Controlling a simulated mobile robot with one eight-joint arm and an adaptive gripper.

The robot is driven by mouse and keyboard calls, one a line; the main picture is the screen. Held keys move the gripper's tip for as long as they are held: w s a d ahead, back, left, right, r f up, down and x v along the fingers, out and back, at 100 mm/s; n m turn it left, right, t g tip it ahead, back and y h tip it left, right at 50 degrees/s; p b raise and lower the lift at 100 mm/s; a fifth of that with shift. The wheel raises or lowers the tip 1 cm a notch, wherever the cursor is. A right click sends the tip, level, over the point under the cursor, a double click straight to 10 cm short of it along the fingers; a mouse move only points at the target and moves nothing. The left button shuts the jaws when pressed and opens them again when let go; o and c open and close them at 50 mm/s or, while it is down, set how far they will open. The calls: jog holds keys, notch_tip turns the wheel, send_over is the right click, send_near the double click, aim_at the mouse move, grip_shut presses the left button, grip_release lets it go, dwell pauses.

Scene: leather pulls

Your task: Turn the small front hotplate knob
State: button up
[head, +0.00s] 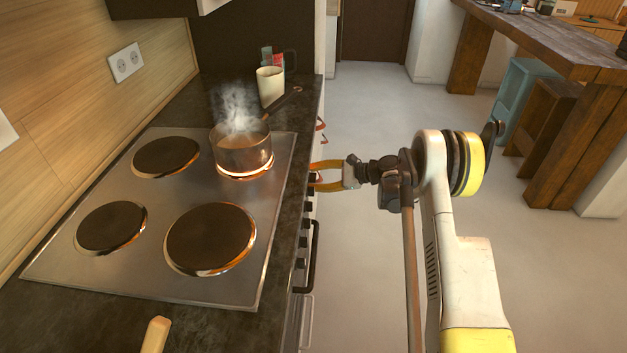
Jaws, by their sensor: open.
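The hob's knobs form a row of small dark knobs (305,224) on the front panel below the worktop edge. My gripper (313,177) has its yellow-orange fingers apart at the far end of this row, with the tips close to the panel. A dark knob seems to lie between or just behind the fingertips, but I cannot tell whether they touch it. The small front hotplate (262,173) glows orange under a steaming saucepan (243,153). Which knob belongs to it is not readable.
The steel hob (150,272) also has three bare hotplates. The saucepan's handle points toward a white mug (270,86). A dark oven handle (313,258) sticks out below the near knobs. A wooden handle (155,335) lies at the near worktop.

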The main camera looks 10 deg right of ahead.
grip_shut()
dwell(0.4)
jog(key=c, duration=0.9)
grip_release()
jog(key=n+t, duration=0.1)
jog(key=n, duration=0.1)
jog(key=n+t, duration=0.1)
jog(key=n, duration=0.1)
jog(key=shift+s+f+t, duration=0.1)
jog(key=shift+s+t, duration=0.05)
jog(key=shift+t, duration=0.15)
jog(key=n+t, duration=0.1)
jog(key=n, duration=0.1)
jog(key=n+y, duration=0.1)
jog(key=n, duration=0.2)
jog(key=shift+f+t+y, duration=0.15)
jog(key=shift+t+y, duration=0.15)
jog(key=shift+t, duration=0.1)
jog(key=shift+n, duration=0.3)
jog(key=o, duration=0.9)
jog(key=shift+a, duration=0.1)
